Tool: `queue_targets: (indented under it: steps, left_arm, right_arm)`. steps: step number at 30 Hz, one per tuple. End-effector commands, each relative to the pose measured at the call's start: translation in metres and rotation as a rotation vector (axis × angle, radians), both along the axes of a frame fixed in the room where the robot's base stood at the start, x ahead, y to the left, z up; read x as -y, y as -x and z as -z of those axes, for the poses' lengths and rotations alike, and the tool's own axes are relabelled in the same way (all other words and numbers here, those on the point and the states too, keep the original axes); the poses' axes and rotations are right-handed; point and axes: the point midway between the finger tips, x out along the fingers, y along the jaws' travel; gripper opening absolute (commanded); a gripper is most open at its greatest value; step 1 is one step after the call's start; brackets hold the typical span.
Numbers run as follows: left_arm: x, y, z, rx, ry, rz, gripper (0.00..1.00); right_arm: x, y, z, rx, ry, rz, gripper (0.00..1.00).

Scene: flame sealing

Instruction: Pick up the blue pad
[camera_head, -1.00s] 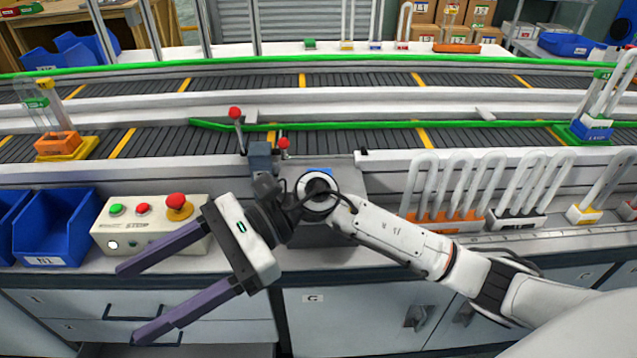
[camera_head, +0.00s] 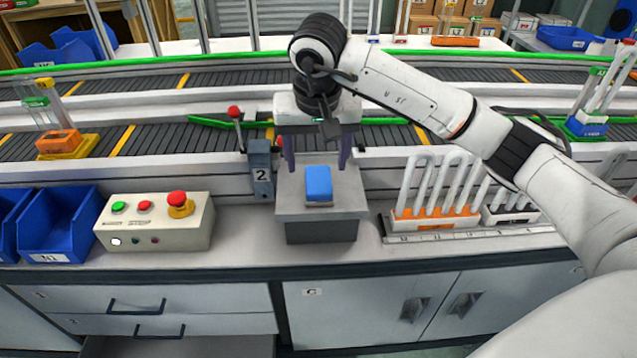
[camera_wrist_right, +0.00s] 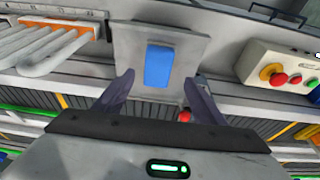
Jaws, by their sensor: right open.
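The blue pad (camera_head: 318,183) lies on top of a grey block-shaped stand (camera_head: 322,228) on the workbench. It also shows in the right wrist view (camera_wrist_right: 158,66), between and beyond the two fingertips. My right gripper (camera_head: 317,166) is open and empty, with its purple fingers pointing down behind the pad, one to each side. In the right wrist view my right gripper (camera_wrist_right: 157,85) has its fingers spread wider than the pad, and they do not touch it. My left gripper is not in view.
A post marked 2 (camera_head: 261,170) with a red-knobbed lever stands left of the stand. A control box (camera_head: 150,236) and blue bins (camera_head: 60,225) are further left. A rack of white tubes (camera_head: 436,214) stands to the right. A conveyor (camera_head: 400,138) runs behind.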

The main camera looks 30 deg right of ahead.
Motion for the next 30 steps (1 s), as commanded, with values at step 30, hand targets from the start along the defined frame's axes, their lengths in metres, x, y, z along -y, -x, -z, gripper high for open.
queue_targets:
  steps: [30]
  left_arm:
    - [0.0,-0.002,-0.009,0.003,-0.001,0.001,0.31]
  right_arm:
    - [0.013,-0.016,0.056,0.001,-0.002,-0.002,0.64]
